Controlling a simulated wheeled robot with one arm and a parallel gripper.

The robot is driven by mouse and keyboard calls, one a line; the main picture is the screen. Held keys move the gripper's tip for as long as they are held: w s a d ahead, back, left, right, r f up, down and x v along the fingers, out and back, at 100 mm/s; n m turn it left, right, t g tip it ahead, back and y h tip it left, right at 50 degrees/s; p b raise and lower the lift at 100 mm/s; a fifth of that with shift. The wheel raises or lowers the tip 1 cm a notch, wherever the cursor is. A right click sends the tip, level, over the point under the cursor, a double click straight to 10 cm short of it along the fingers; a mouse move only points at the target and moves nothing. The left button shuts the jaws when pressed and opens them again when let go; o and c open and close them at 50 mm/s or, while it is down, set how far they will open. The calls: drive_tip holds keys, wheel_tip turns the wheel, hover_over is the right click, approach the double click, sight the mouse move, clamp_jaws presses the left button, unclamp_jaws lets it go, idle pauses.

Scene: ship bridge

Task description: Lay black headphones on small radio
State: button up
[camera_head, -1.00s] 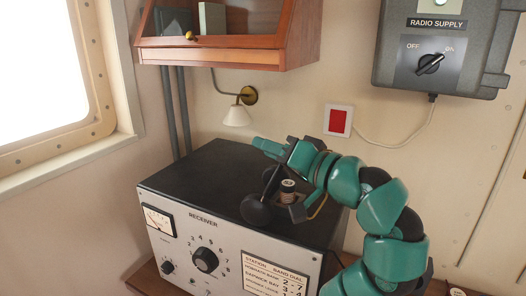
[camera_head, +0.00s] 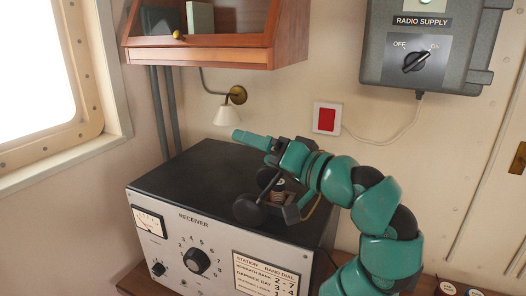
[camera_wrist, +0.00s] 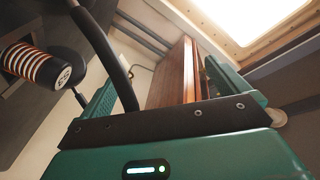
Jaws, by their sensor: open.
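The black headphones (camera_head: 249,210) stand on the top of the grey-black receiver (camera_head: 170,183), near its front right edge; two round ear pads show. In the wrist view their black band (camera_wrist: 105,55) runs down between my fingers, nearer the left one. My gripper (camera_head: 245,137) is open, above and behind the ear pads, with its fingers pointing left. In the wrist view the open fingers (camera_wrist: 165,95) show either side of the band. A copper-coloured coil (camera_wrist: 30,65) with a black numbered cap is beside the headphones. No separate small radio can be made out apart from the receiver.
A wooden wall cabinet (camera_head: 200,55) hangs above the receiver, and a wall lamp (camera_head: 227,115) is behind it. The grey radio supply box (camera_head: 425,75) is on the right wall. The left part of the receiver top is clear.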

drive_tip(key=b+v, duration=0.5)
drive_tip(key=v, duration=1.2)
drive_tip(key=shift+s+d, duration=0.1)
drive_tip(key=shift+d, duration=0.05)
clamp_jaws()
idle(0.4)
